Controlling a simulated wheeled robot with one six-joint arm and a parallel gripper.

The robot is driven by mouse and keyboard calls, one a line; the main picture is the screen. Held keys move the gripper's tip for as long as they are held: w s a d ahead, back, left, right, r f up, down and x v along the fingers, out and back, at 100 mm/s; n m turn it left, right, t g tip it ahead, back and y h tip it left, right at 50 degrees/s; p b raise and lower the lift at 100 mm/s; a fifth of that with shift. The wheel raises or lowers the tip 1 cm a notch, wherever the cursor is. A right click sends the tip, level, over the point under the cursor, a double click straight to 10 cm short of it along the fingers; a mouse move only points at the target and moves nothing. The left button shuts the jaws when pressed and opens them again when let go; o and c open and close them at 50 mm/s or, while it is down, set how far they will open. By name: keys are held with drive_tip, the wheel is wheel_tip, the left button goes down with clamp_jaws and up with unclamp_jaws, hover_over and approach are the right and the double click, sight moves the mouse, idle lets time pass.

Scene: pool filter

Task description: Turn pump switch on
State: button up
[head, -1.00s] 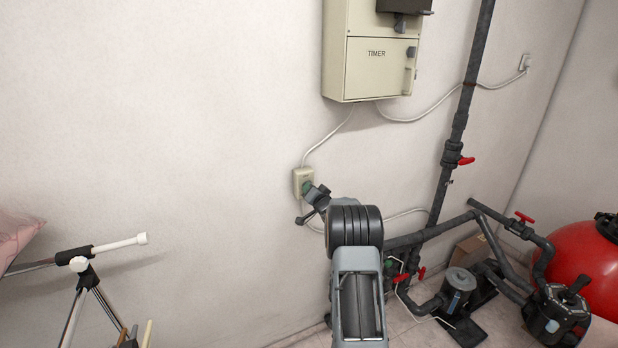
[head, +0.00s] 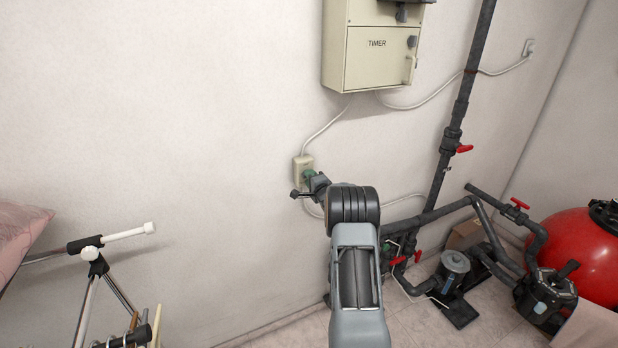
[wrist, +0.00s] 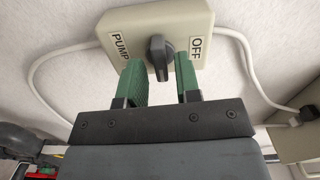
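The pump switch is a cream box (head: 303,163) on the wall below the timer box; it also shows in the wrist view (wrist: 190,22). Its face carries the labels "PUMP" and "OFF" with a dark rotary knob (wrist: 158,57) between them. My gripper (wrist: 159,75) has its two green fingers apart, one on each side of the knob's lower part, with a gap visible between fingers and knob. In the head view my gripper (head: 308,176) is at the switch's lower right, and the knob is hidden there.
A timer box (head: 375,60) hangs above. Cables run along the wall. Dark pipes with red valves (head: 464,149), a pump (head: 455,264) and a red tank (head: 575,250) stand to the right. A white-tipped pole on a stand (head: 95,250) is at lower left.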

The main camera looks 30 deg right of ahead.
drive_tip(key=s, duration=0.5)
drive_tip(key=shift+s+a, duration=0.35)
drive_tip(key=s+a+b, duration=0.2)
drive_tip(key=s+b, duration=0.2)
drive_tip(key=s, duration=1)
drive_tip(key=s+d+f+n+g+h, duration=0.1)
drive_tip(key=s+f+n+g+h, duration=0.2)
drive_tip(key=s+f+n+g, duration=0.6)
drive_tip(key=s+a+r+n+g+y, duration=0.1)
drive_tip(key=s+a+r+n+y, duration=0.1)
drive_tip(key=a, duration=0.8)
drive_tip(key=s+a+r+n+g+y, duration=0.1)
drive_tip(key=s+a+r+n, duration=0.3)
drive_tip(key=a+r, duration=0.3)
drive_tip(key=s+a+r+n+g+y, duration=0.2)
drive_tip(key=a+r, duration=0.3)
drive_tip(key=a, duration=0.8)
drive_tip(key=shift+s+n+y, duration=0.3)
drive_tip(key=shift+s+n, duration=0.3)
drive_tip(key=shift+n, duration=0.3)
